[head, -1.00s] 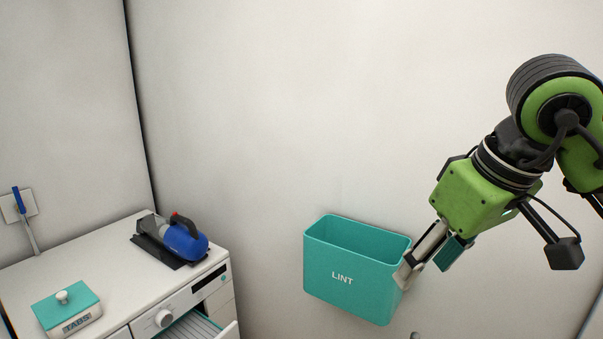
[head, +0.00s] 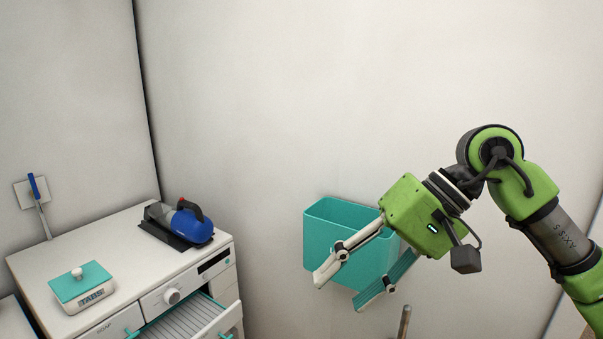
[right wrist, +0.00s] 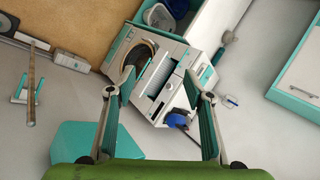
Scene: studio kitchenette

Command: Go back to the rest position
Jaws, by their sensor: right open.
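My right gripper (head: 352,284) is open in the head view, in front of the teal lint bin on the wall and partly covering it. Nothing is between its fingers. In the right wrist view its two fingers (right wrist: 162,98) are spread wide, with the washer seen beyond them. My left gripper is in neither view.
The teal bin (head: 330,240) hangs on the wall. On the white washer (head: 120,240) lie a blue handheld vacuum (head: 188,226) and a TABS box (head: 84,290). The washer's drawer (head: 190,325) is pulled open. A pole end (head: 404,322) stands below the bin.

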